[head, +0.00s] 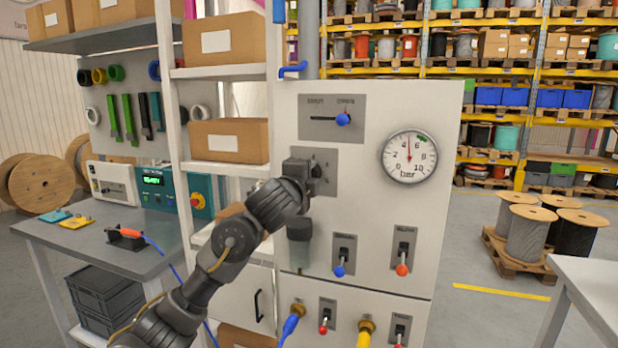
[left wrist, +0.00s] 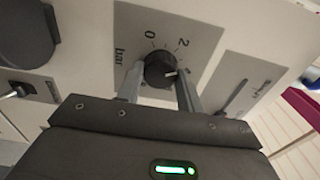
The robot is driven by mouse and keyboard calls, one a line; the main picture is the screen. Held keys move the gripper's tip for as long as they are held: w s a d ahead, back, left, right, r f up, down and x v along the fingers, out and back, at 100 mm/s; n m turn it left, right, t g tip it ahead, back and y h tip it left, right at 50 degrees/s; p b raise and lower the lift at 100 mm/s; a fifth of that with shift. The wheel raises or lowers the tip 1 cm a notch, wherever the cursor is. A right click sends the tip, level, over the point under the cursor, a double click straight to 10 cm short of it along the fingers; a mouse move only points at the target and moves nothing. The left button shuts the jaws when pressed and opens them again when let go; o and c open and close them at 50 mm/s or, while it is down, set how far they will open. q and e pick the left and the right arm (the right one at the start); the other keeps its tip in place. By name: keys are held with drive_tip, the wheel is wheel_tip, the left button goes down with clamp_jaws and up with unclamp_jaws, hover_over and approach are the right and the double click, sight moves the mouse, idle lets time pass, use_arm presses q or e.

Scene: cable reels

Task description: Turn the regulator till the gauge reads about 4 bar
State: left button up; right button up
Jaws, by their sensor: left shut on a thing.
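The regulator is a round black knob (left wrist: 160,70) on a grey plate (left wrist: 205,35) marked "bar", with the figures 0 and 2 visible around it. My left gripper (head: 304,170) reaches the plate on the white panel, and in the left wrist view its two fingers (left wrist: 160,80) stand on either side of the knob, shut on it. A light pointer line on the knob faces right in that view. The round gauge (head: 410,157) sits on the panel to the right. Its red needle points nearly straight up, between 4 and 6. My right gripper is out of view.
The panel also carries a slider with a blue knob (head: 343,119) above and a blue-tipped (head: 339,271) and a red-tipped (head: 402,270) switch below. Shelves with boxes (head: 228,141) stand close on the left. A white table (head: 590,285) is at the right.

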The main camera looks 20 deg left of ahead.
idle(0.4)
use_arm(q)
drive_tip(key=o, duration=1)
drive_tip(key=s, duration=0.3)
drive_tip(key=s+p, duration=0.1)
drive_tip(key=s, duration=0.3)
drive_tip(key=s+p, duration=0.1)
drive_tip(key=s, duration=0.2)
drive_tip(key=shift+s+a, duration=0.4)
